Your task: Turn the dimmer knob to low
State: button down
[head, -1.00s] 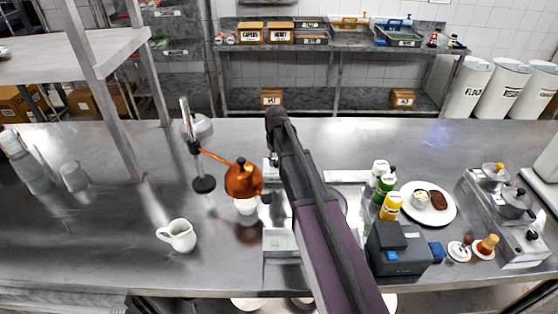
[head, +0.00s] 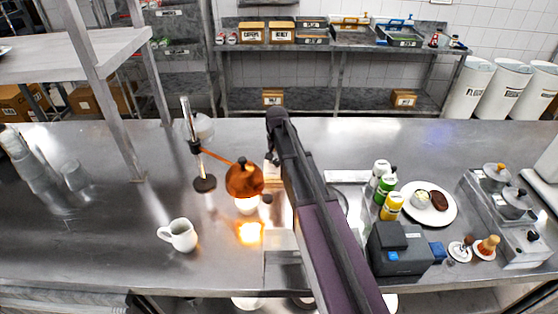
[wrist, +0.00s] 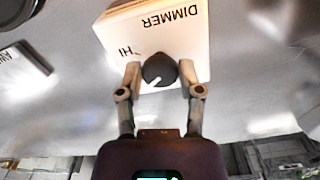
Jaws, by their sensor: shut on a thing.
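The dimmer box (wrist: 182,28) is white, with DIMMER and HI upside down in the wrist view. Its dark round knob (wrist: 160,68) carries a white pointer mark, aimed down and slightly left in the picture. HI is to the knob's upper left; no low label is readable. My gripper (wrist: 160,76) is shut on the knob, one finger at each side. In the head view my arm hides most of the box and the knob. The copper heat lamp (head: 244,180) is lit and throws a bright warm patch on the counter.
A white jug (head: 179,235) stands left of the lamp. Right of my arm are several bottles (head: 391,207), a plate of food (head: 449,213) and a dark box-shaped device (head: 400,262). The steel counter (head: 110,250) has free room at left.

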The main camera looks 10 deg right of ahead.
jog(key=shift+w, duration=0.2)
jog(key=shift+d, duration=0.1)
jog(key=shift+c, duration=1.6)
grip_release()
jog(key=shift+o, duration=0.3)
jog(key=shift+s, duration=0.1)
